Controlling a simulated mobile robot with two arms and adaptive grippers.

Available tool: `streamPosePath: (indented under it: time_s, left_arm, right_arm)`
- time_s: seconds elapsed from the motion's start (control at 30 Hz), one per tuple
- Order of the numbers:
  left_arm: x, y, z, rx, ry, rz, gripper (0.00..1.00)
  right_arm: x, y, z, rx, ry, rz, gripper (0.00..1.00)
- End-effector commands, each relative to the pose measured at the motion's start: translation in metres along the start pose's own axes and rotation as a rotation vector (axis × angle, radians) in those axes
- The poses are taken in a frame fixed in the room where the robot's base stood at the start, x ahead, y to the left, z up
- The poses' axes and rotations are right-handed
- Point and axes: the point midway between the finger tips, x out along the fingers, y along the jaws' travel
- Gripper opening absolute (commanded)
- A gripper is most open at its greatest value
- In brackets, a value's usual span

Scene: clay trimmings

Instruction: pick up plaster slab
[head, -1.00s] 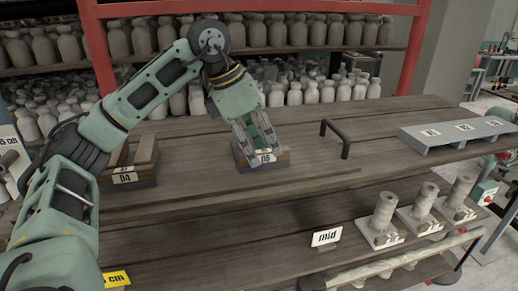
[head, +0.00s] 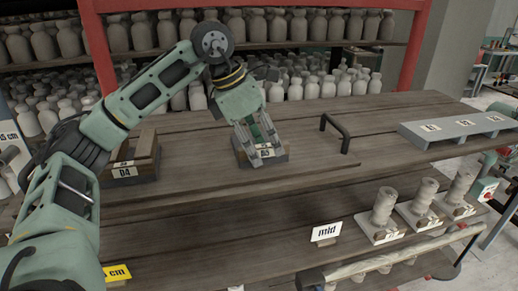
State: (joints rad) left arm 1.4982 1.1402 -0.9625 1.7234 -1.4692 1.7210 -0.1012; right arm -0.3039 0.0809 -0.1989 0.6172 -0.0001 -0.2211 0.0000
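My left gripper (head: 262,147) points down at a small dark wooden block-like holder labelled D5 (head: 275,158) on the middle of the table. Its fingertips are at the holder's top, in front of the label, and hide most of what lies there. The fingers look spread somewhat, but I cannot tell whether they are closed on anything. No plaster slab can be made out clearly; one at the D5 holder would be mostly behind the fingers. A similar wooden holder labelled D4 (head: 122,172) stands to the left, partly behind my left arm. My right gripper is not in view.
A dark bar handle (head: 336,128) stands right of D5. A grey raised rack (head: 440,137) with labels is at the right. Several grey stacked pieces on plates (head: 383,208) stand on the lower front level by a "mid" sign (head: 326,232). Jars fill the shelves behind.

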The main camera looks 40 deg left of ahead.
Motion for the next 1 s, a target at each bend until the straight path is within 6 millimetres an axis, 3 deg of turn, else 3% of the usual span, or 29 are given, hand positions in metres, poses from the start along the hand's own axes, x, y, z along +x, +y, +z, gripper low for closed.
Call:
streamPosePath:
  time_s: [0.13, 0.53, 1.0]
  left_arm:
    - [-0.0001, -0.0001, 0.0001, 0.0, 0.0, 0.0, 0.34]
    - [-0.0003, -0.0001, 0.0003, 0.0, 0.0, 0.0, 0.0]
    - [-0.0014, 0.0001, 0.0009, 0.001, -0.003, 0.001, 0.0]
  right_arm:
    - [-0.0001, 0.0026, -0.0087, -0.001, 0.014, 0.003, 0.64]
    - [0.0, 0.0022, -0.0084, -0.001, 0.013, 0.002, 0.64]
    - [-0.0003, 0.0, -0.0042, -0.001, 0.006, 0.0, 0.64]
